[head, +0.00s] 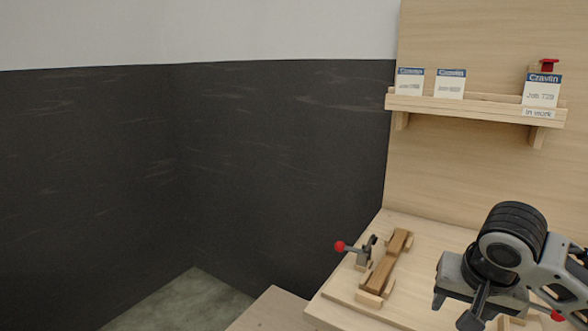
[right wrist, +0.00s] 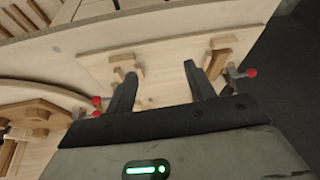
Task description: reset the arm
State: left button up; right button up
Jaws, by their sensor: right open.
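My right gripper (head: 456,308) is at the lower right of the head view, over the wooden bench, to the right of a brown wooden piece on a jig. In the right wrist view its two dark fingers (right wrist: 160,80) stand well apart, with nothing between them. Beyond them lies a pale wooden board (right wrist: 160,50) with small blocks and red-knobbed clamps. My right arm hides part of the bench. My left gripper is not in view.
The brown wooden piece (head: 384,274) sits beside a clamp with a red knob (head: 340,246). A wooden shelf (head: 470,107) on the back panel holds cards (head: 541,90) and a small red object (head: 549,65). Open floor (head: 185,300) shows at the lower left.

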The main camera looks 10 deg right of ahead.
jog(key=w+a+f+n+t+y, duration=0.1)
jog(key=a+f+n+y, duration=0.1)
jog(key=a+f, duration=0.45)
jog(key=w+a+f+n+t+y, duration=0.1)
jog(key=a+f+n+y, duration=0.2)
jog(key=f, duration=0.7)
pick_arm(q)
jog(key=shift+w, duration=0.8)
pick_arm(e)
jog(key=s+a+f+n+t, duration=0.3)
jog(key=s+a+f, duration=0.3)
jog(key=s+f, duration=0.5)
jog(key=shift+s+a+f+n+t+h, duration=0.2)
jog(key=shift+s+f+n+t+h, duration=0.15)
jog(key=shift+s+n, duration=0.6)
jog(key=shift+s+r+m, duration=0.1)
jog(key=shift+s+m, duration=0.1)
jog(key=shift+m, duration=0.05)
